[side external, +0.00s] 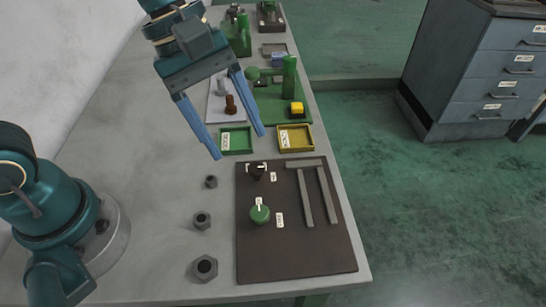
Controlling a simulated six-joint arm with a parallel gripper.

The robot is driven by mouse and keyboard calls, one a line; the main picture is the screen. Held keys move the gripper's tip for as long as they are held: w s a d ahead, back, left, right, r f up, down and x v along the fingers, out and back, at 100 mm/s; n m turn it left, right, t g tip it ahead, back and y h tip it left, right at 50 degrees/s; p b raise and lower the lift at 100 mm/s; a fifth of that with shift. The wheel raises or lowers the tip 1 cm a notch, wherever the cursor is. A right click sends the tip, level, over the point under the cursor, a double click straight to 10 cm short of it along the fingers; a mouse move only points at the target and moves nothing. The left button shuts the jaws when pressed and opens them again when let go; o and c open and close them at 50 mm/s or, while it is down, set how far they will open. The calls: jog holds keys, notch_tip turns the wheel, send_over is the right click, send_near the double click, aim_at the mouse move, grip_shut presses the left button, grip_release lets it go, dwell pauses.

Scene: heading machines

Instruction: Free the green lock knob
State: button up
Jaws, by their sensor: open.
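The green knob (259,214) sits on the dark brown panel (300,258) at the near end of the bench. It has a white pointer mark on top and a small white label beside it. A dark knob (257,171) with its own label sits farther back on the same panel. My gripper (240,147) is open and empty, with its two blue fingers pointing down above the bench, beyond the panel's far edge. It is apart from the green knob. The writing on the labels is too small to read.
Several hex nuts (202,220) lie left of the panel. A green tray (236,141) and a yellow tray (296,138) stand behind it. A green machine (289,78) is farther back.

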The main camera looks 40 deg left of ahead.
aim_at(259, 211)
jog(key=d+f+g, duration=0.1)
jog(key=f, duration=0.1)
jog(key=d+f, duration=0.1)
jog(key=d+f+n+g, duration=0.1)
jog(key=f, duration=0.1)
jog(key=shift+f+g, duration=0.3)
jog(key=shift+f, duration=0.05)
jog(key=shift+s+f, duration=0.2)
jog(key=shift+f, duration=0.1)
jog(key=shift+x, duration=2.55)
jog(key=shift+s+d, duration=0.1)
jog(key=shift+s, duration=0.05)
jog(key=shift+r, duration=0.1)
grip_shut()
